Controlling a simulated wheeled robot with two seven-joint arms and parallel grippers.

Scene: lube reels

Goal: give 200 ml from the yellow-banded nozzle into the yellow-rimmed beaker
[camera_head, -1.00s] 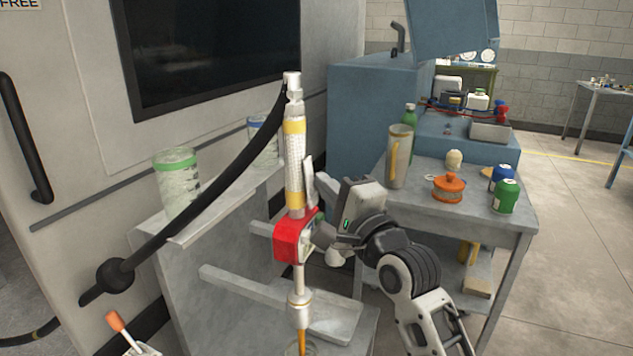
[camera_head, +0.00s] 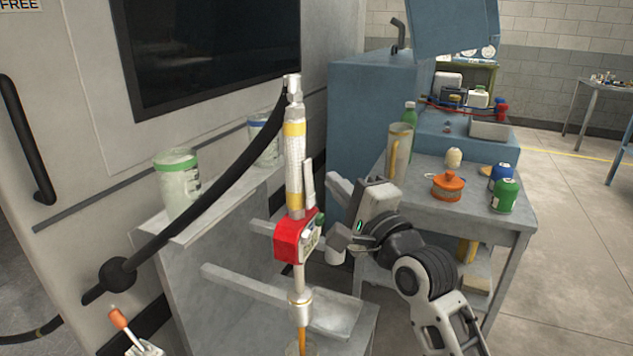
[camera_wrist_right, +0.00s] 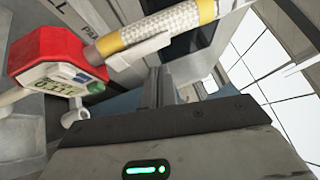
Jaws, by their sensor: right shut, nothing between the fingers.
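The yellow-banded nozzle (camera_head: 295,165) hangs upright on a black hose, with a red meter body (camera_head: 292,243) below its grip. Its amber tip (camera_head: 302,338) points down at the bottom edge, where the receiving vessel is mostly cut off and its rim colour is unclear. A pale lever (camera_head: 309,183) runs beside the grip. The right wrist view shows the red body (camera_wrist_right: 52,50), its lit display (camera_wrist_right: 55,86) with digits I cannot read surely, and the lever (camera_wrist_right: 140,52). My right gripper (camera_head: 340,240) is shut and empty, just right of the meter. The left gripper is not in view.
A green-rimmed beaker (camera_head: 177,180) and a blue-rimmed beaker (camera_head: 262,138) stand on the grey shelf behind. The black hose (camera_head: 215,200) crosses in front of them. A side table (camera_head: 470,215) at right holds a jug, an orange pot and cans. An orange-tipped item (camera_head: 118,318) is at lower left.

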